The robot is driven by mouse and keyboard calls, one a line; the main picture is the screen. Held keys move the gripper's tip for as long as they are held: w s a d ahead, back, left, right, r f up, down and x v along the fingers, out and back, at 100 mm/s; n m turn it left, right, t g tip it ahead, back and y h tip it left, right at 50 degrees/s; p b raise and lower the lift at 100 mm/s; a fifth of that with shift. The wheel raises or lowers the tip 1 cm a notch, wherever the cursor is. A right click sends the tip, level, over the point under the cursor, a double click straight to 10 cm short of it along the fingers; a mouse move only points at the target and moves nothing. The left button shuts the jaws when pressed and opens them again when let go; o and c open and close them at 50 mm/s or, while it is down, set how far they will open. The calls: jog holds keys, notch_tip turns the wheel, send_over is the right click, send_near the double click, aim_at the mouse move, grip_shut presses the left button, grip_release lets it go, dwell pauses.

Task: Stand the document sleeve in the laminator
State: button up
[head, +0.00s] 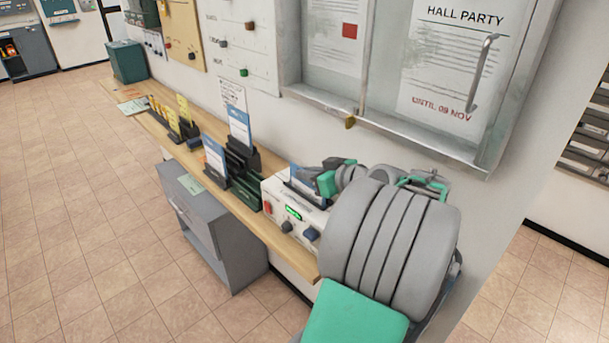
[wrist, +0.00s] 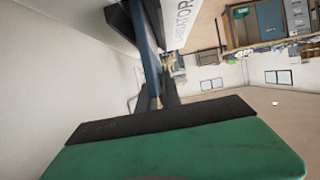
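The laminator (head: 288,216) is a white box with a lit green display and dark knobs, at the near end of the wooden counter. Its lettering shows sideways in the wrist view (wrist: 182,22). A blue and white document sleeve (head: 299,173) stands at the dark slot on top of the laminator. In the wrist view the sleeve is a thin blue edge (wrist: 147,50) between dark parts. My gripper (head: 308,175) comes in from the right, and its dark fingers look closed on the sleeve. My arm hides part of the laminator's right side. How deep the sleeve sits is hidden.
Left of the laminator, a dark stepped rack (head: 240,160) holds blue and white leaflets. Small yellow cards (head: 182,112) stand farther along the counter. A glass notice case (head: 400,80) hangs on the wall behind. A grey cabinet (head: 208,228) stands below the counter. The tiled floor in front is clear.

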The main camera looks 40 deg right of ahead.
jog(key=o, duration=0.5)
jog(key=shift+c, duration=0.2)
jog(key=b+v, duration=0.1)
jog(key=v, duration=0.6)
jog(key=shift+s+r, duration=0.2)
jog(key=shift+s, duration=0.15)
